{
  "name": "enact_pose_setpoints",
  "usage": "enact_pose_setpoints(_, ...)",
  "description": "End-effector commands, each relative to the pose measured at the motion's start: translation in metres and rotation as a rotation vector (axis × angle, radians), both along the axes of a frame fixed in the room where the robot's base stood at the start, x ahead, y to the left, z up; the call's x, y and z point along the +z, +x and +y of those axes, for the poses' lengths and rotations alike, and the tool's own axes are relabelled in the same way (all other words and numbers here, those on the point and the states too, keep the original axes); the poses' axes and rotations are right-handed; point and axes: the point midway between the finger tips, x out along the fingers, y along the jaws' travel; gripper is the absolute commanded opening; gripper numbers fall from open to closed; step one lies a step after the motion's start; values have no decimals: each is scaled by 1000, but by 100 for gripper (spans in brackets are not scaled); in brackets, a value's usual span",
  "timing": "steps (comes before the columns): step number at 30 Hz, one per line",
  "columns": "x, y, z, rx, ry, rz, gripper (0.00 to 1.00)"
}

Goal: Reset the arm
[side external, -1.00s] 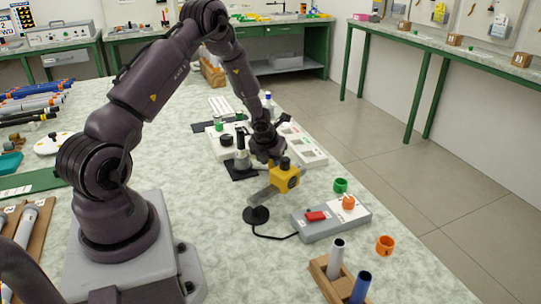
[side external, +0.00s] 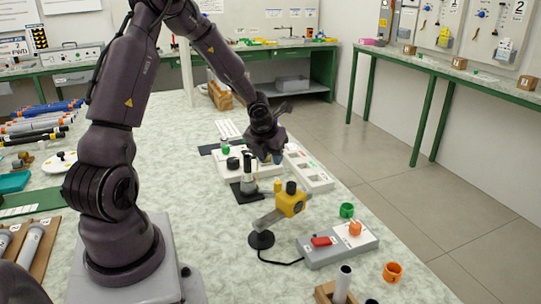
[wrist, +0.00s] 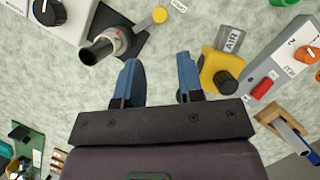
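My gripper (side external: 276,158) hangs over the bench in the side view, above and behind the yellow block on a jointed stand (side external: 290,202). In the wrist view its two blue fingers (wrist: 159,80) are spread apart with only bench top between them, so it is open and empty. The yellow block (wrist: 221,72) shows just right of the fingers there. A dark-based fixture with a grey cylinder (wrist: 102,46) lies to their left. My fingers appear clear of both.
A grey box with a red switch (side external: 338,246) stands in front of the yellow block. Green (side external: 347,210) and orange (side external: 393,272) rings are near it. A wooden holder with a rod (side external: 343,284) is at the front. White panels (side external: 308,168) lie behind.

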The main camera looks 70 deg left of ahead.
Motion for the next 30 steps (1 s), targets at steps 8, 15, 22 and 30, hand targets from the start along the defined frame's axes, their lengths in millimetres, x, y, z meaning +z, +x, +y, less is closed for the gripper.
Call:
enact_pose_setpoints(8, 0, 0, 0, 46, -13, -11, 35)
enact_pose_setpoints(15, -7, -34, -6, 651, -164, -30, 35)
enact_pose_setpoints(22, 47, -71, -44, 1443, -232, -183, 35)
enact_pose_setpoints(30, 124, -107, -130, 2165, -442, -455, 35)
